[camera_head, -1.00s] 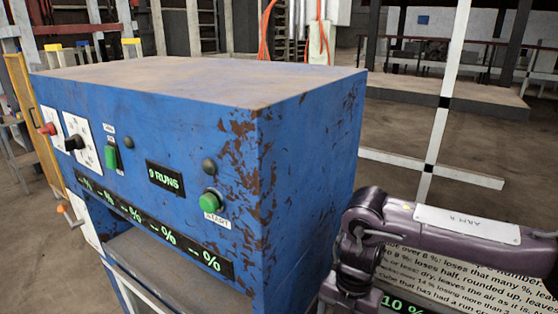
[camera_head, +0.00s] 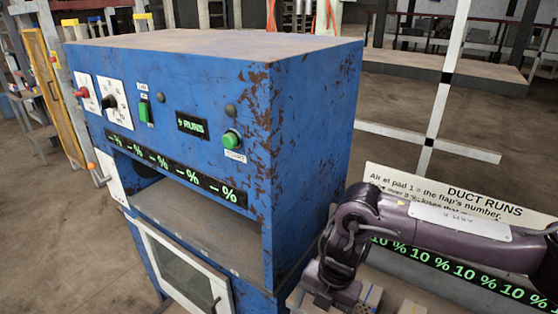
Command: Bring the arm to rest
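My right arm (camera_head: 430,228), purple with a white label, comes in from the right edge. It bends down at a joint beside the blue cabinet's right side. Its lower end (camera_head: 335,288) hangs near the bottom of the picture, just above or in front of some pale blocks. The fingertips cannot be made out, so I cannot tell whether this gripper is open or shut or holds anything. My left arm and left gripper are not in view.
A worn blue cabinet (camera_head: 305,140) with knobs, green buttons and percent displays fills the middle. Its front bay (camera_head: 215,228) is open. A "DUCT RUNS" board (camera_head: 480,203) and percent strip (camera_head: 470,275) lie behind the arm. Pale blocks (camera_head: 372,298) sit below it.

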